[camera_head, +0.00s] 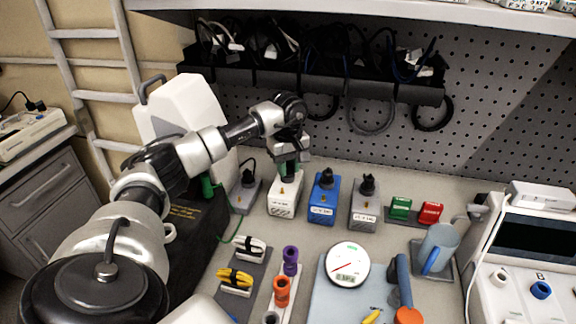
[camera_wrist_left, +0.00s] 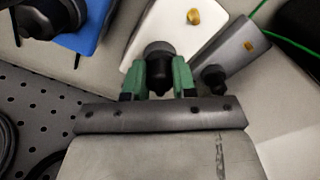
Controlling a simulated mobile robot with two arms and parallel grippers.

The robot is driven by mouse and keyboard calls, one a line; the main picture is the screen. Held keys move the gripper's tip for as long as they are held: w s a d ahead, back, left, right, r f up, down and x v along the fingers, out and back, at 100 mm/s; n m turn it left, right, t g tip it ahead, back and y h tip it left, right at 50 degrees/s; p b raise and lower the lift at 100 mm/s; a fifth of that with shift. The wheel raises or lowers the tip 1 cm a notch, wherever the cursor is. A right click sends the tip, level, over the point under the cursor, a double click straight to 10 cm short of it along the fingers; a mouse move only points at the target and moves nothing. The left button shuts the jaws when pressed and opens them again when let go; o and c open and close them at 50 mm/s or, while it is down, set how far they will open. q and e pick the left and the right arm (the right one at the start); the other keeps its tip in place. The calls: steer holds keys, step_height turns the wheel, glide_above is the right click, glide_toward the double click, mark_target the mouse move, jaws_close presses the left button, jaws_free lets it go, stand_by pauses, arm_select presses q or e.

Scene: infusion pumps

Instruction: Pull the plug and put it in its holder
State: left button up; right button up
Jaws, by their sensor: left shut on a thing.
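Several small socket boxes stand in a row along the back of the table, with black plugs upright on them. My left gripper (camera_head: 289,167) is above the white box (camera_head: 285,199), pointing down. Its green fingers (camera_wrist_left: 158,78) are shut on a black plug (camera_wrist_left: 159,52) at the white box, which also shows in the wrist view (camera_wrist_left: 168,20). I cannot tell whether the plug is fully seated. A blue box (camera_head: 323,204) and a grey box (camera_head: 364,213) with plugs are to the right. Another grey box (camera_head: 246,194) is to the left. My right gripper is not in view.
A grey bin (camera_head: 300,79) with cables hangs on the pegboard behind. A round white gauge (camera_head: 347,265) and coloured holders stand in front.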

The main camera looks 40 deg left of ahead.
arm_select(q)
steer(key=o, duration=1.5)
steer(key=shift+c, duration=0.2)
steer(key=shift+r, duration=0.1)
step_height(320, 180, up, 7)
steer(key=p, duration=0.5)
steer(key=shift+f, duration=0.2)
